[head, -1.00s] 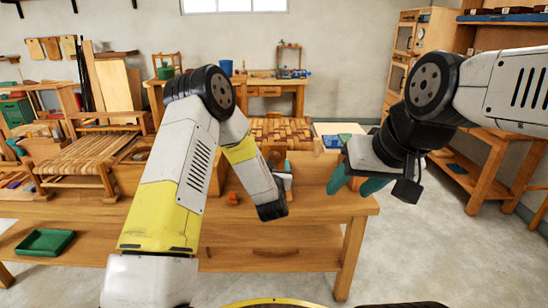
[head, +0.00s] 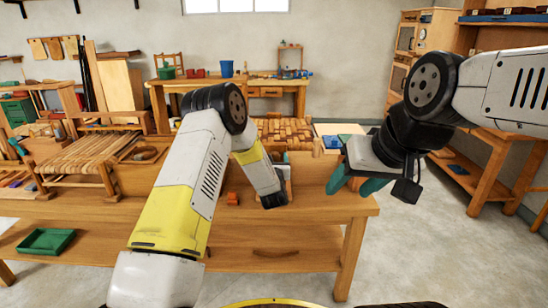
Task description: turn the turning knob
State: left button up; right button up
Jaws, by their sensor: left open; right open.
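My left gripper (head: 285,172) is in front of a wooden box-like stand on the workbench (head: 330,207). Its wrist hides most of its fingers, and what lies between or behind them cannot be seen. A small orange-red piece (head: 232,199) sits on the bench just left of this hand, apart from it; I cannot tell if it is the turning knob. No other part shows clearly as the knob.
A woven seat (head: 285,131) stands behind the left hand, and another woven frame (head: 75,158) lies at left. A back table (head: 265,91) holds a blue cup (head: 227,68).

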pick_arm(q)
jog(key=c, duration=1.4)
